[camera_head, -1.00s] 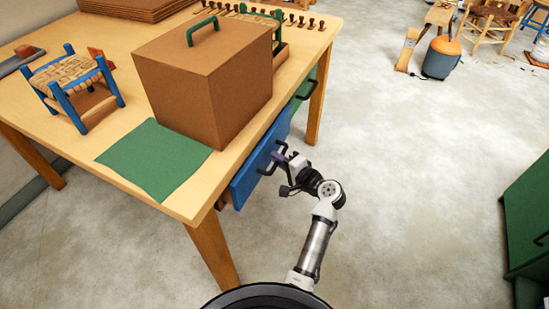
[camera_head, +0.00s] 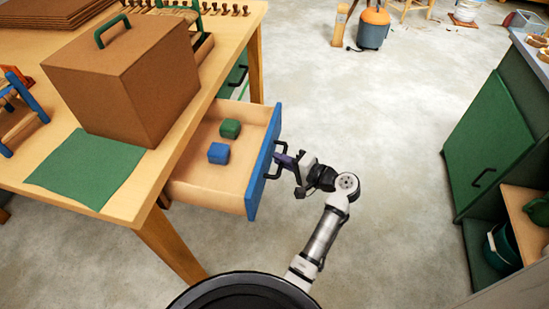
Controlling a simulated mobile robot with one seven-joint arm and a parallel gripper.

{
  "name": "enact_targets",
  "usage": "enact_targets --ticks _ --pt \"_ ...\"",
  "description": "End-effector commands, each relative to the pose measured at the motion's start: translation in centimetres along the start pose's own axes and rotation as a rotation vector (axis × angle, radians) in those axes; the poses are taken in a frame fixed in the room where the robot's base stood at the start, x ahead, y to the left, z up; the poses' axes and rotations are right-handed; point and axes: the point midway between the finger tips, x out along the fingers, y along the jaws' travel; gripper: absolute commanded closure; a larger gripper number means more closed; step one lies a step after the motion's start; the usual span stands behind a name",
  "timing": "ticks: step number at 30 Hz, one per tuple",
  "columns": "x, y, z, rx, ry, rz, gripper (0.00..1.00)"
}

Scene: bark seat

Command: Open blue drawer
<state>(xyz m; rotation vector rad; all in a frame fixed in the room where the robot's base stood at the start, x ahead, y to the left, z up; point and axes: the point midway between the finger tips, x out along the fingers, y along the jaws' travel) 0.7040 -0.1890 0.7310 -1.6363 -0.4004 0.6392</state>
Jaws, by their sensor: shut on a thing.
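The blue drawer (camera_head: 262,165) is pulled well out from under the wooden table (camera_head: 118,205). Its pale wooden inside shows, with a green cube (camera_head: 230,128) and a blue cube (camera_head: 218,153) lying in it. A dark bar handle (camera_head: 277,170) stands on the blue front. My gripper (camera_head: 286,164) is shut on this handle, to the right of the drawer front. The fingers partly hide the handle.
A brown box (camera_head: 125,85) with a green handle and a green mat (camera_head: 85,167) are on the tabletop. A green drawer (camera_head: 236,75) is farther back. A green cabinet (camera_head: 490,150) stands at the right. The floor between is clear.

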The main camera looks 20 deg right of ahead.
Motion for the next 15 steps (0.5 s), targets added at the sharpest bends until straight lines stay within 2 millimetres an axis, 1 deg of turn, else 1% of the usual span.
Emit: enact_targets --ticks 14,15 --pt "-0.23 0.10 -0.04 0.000 -0.003 0.001 1.00" --pt "-0.22 0.10 -0.04 0.000 -0.003 0.001 0.82"
